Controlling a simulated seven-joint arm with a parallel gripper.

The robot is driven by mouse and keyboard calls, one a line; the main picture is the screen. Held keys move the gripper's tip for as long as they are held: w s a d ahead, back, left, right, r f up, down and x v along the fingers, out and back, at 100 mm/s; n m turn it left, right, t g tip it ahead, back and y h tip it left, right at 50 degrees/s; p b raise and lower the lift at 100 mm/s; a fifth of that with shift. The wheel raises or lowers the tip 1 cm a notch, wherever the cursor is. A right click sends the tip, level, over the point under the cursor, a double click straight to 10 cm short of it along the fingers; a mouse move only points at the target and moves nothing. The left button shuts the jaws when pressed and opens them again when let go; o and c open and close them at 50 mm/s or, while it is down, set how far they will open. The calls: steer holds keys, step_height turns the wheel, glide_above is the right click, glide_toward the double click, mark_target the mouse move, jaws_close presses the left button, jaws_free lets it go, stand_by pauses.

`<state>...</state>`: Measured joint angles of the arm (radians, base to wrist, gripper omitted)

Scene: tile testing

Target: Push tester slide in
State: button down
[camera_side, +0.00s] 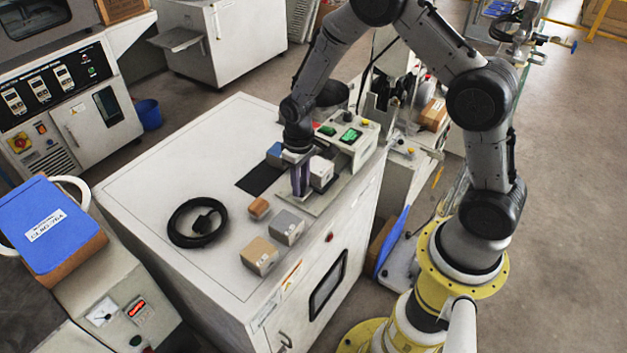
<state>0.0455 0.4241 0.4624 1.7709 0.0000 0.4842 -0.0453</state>
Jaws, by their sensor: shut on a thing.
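The tester (350,138), a pale box with a green-lit display and small buttons, stands at the far right part of the white cabinet top. A flat grey slide plate (312,203) extends toward the near left from it. A whitish block (322,175) appears to sit on the plate. My gripper (300,193) points down at the plate, just left of the whitish block. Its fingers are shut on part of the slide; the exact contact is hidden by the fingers.
A brown block (259,208), a grey block (287,227) and a tan block (260,256) stand on the cabinet top (150,190). A black cable coil (197,222) lies left of them. The left top is clear.

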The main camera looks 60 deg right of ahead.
mark_target(314, 169)
steer(key=shift+d, duration=0.1)
steer(key=shift+d, duration=2.9)
steer(key=shift+d+r, duration=0.1)
steer(key=shift+d, duration=2.8)
steer(key=c, duration=0.7)
jaws_free()
steer(key=shift+o, duration=0.3)
steer(key=shift+w+d+r, duration=0.1)
steer(key=shift+r, duration=1.5)
steer(key=shift+w+d+r, duration=0.1)
steer(key=shift+r, duration=1.45)
steer(key=shift+s+a+f, duration=0.1)
steer(key=shift+a, duration=0.1)
